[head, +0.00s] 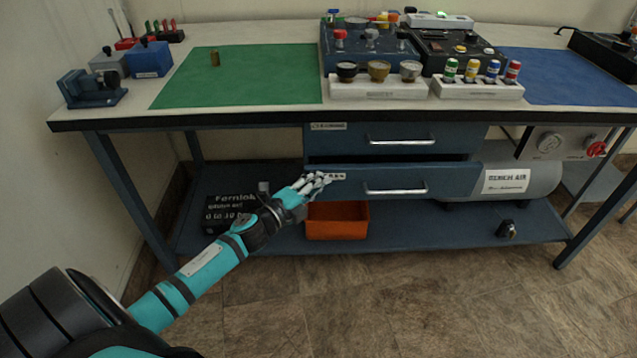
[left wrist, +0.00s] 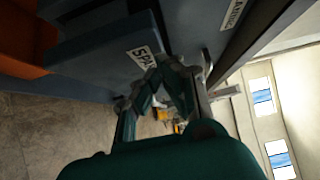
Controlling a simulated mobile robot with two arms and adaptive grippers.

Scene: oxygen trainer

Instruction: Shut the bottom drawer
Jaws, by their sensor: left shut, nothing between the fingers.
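The bottom drawer (head: 440,181) is blue with a silver bar handle. It stands out from the cabinet, with a dark gap above its front. The top drawer (head: 460,135) above it looks flush. My left gripper (head: 322,180) is shut and empty at the left end of the bottom drawer's front, by its label. In the left wrist view the drawer front (left wrist: 105,50) with its label lies just beyond the fingertips; I cannot tell whether they touch it. My right gripper is not in view.
An orange bin (head: 337,221) and a black box (head: 228,212) are on the lower shelf (head: 400,238). A gauge panel (head: 548,142) and a tank labelled bench air (head: 545,180) are at the right. The floor in front is clear.

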